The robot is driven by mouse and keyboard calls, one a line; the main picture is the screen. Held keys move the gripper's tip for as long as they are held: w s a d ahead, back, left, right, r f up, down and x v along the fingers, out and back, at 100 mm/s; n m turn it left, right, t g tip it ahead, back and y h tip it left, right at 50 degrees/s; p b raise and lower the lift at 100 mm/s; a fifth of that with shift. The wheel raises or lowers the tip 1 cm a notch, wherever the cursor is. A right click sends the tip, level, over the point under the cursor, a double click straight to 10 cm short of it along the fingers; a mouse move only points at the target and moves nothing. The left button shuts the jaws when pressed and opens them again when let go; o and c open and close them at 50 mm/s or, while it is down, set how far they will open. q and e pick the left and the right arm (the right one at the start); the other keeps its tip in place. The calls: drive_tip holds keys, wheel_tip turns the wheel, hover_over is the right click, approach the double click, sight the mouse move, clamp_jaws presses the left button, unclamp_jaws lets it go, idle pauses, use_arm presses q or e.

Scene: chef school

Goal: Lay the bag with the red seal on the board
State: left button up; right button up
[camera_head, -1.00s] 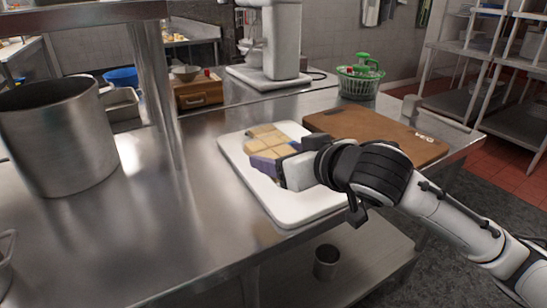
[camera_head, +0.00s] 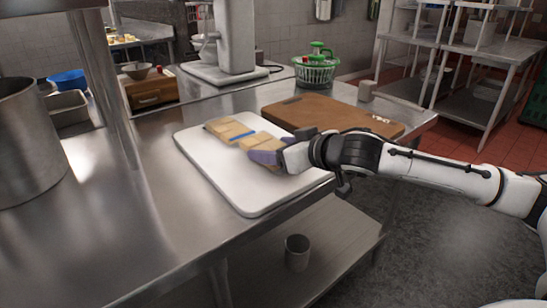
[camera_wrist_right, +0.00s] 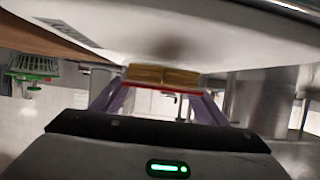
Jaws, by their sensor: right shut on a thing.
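The white board (camera_head: 235,183) lies flat on the steel counter. A tan bag with a blue seal (camera_head: 224,127) lies on its far left part. My right gripper (camera_head: 264,154), with purple fingers, is over the board's right part and is shut on another tan bag (camera_head: 256,141). In the right wrist view this bag (camera_wrist_right: 163,75) sits between the fingertips (camera_wrist_right: 160,95) and shows a red seal along its edge. It is close to the white board (camera_wrist_right: 210,30); I cannot tell if it touches. My left gripper is not in view.
A brown wooden board (camera_head: 330,116) lies just behind and right of the white one. A green basket (camera_head: 315,70) stands behind it. A large steel pot (camera_head: 28,145) and a shelf post (camera_head: 113,95) stand at the left. The counter's front left is clear.

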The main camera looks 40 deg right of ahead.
drive_tip(key=shift+f, duration=0.85)
drive_tip(key=shift+f, duration=0.2)
drive_tip(key=o, duration=1.1)
drive_tip(key=shift+r, duration=0.1)
